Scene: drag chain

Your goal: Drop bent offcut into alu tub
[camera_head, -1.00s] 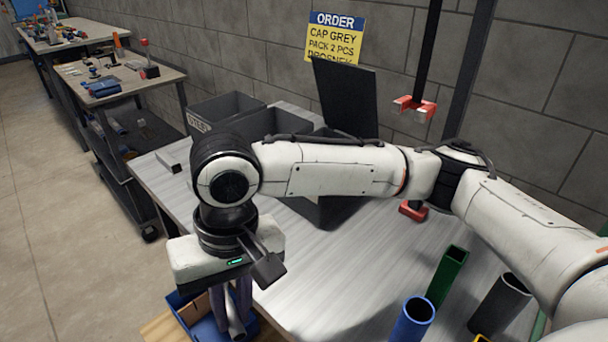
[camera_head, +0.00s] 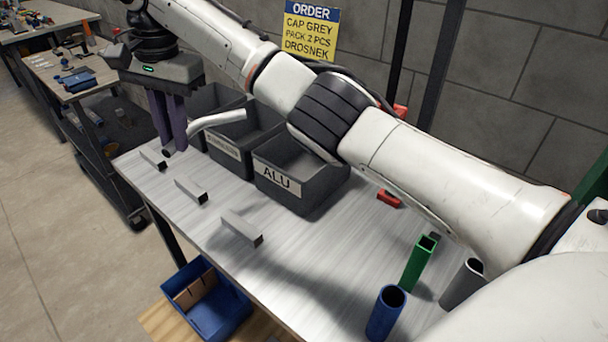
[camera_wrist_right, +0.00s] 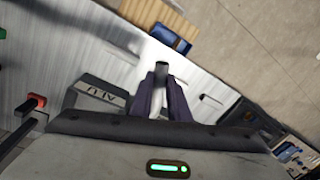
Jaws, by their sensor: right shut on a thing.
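My right gripper (camera_head: 172,146) hangs above the far left part of the table, fingers pointing down. It is shut on the bent offcut (camera_head: 218,119), a silvery bent tube that sticks out to the right of the fingers. The alu tub (camera_head: 312,192) is a dark grey open bin labelled ALU, standing on the table to the right of the gripper and apart from it. My left gripper is not in view.
More grey bins (camera_head: 228,142) stand left of the alu tub, under the tube's free end. Several short metal profiles (camera_head: 242,229) lie on the table in front. A blue bin (camera_head: 212,300) sits below the front edge. Green (camera_head: 418,262) and blue (camera_head: 386,312) tubes stand at right.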

